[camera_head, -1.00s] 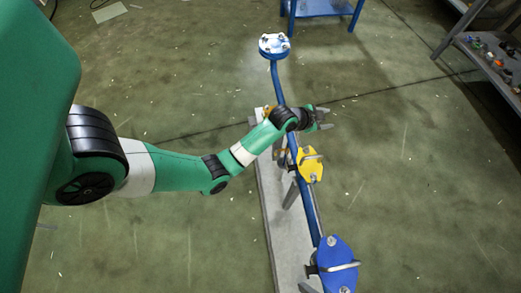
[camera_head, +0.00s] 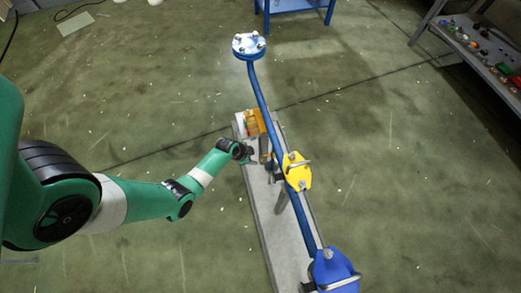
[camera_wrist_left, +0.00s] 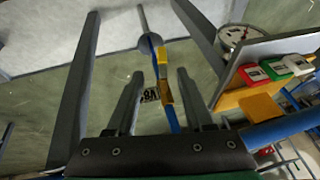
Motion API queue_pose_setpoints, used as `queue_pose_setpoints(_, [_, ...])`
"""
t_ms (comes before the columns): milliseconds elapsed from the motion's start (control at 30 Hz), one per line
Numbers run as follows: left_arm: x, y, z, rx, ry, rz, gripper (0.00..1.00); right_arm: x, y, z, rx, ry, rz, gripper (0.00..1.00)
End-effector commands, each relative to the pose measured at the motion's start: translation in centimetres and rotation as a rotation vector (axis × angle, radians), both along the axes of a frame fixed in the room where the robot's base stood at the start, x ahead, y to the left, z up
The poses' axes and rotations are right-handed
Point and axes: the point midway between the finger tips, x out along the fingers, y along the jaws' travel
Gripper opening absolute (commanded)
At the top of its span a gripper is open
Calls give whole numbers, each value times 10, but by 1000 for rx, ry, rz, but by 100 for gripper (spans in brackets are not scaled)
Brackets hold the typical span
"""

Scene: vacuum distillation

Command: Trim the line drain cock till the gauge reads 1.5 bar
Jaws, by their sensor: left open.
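My left gripper (camera_head: 252,155) is open, just left of the blue pipe (camera_head: 263,95) and over the grey base strip (camera_head: 262,200). In the left wrist view the open jaws (camera_wrist_left: 157,85) have a thin blue stem with a yellow-brown piece (camera_wrist_left: 163,75) between them in the picture; contact cannot be told, and I cannot be sure that it is the drain cock. A small black-and-white label (camera_wrist_left: 150,95) shows beside it. A round white-faced gauge (camera_wrist_left: 236,36) is partly hidden by a grey plate; its reading is not legible. My right gripper is not in view.
A yellow valve (camera_head: 297,172) and a blue valve (camera_head: 333,270) sit on the pipe, right of my gripper. An orange-yellow block (camera_head: 255,122) is behind it. The wrist view shows red, green and white tags (camera_wrist_left: 275,67). A shelf (camera_head: 485,55) stands far right.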

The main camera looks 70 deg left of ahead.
Motion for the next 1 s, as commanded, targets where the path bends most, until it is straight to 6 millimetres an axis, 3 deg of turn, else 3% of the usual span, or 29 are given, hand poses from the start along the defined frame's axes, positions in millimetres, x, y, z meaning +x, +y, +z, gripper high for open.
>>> queue_pose_setpoints(33, [4, 2, -16, 2, -2, -1, 52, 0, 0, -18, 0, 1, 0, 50])
queue_pose_setpoints(200, [17, 6, -50, 3, -2, -2, 52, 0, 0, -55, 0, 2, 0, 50])
queue_pose_setpoints(400, [33, 11, -80, 2, -2, -1, 52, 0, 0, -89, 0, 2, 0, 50])
queue_pose_setpoints(600, [41, 13, -94, 3, -1, -1, 52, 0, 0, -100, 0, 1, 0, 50])
queue_pose_setpoints(867, [42, 14, -93, 3, -2, 0, 52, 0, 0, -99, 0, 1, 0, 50])
queue_pose_setpoints(1000, [42, 14, -93, 2, -2, -1, 31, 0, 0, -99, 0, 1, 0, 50])
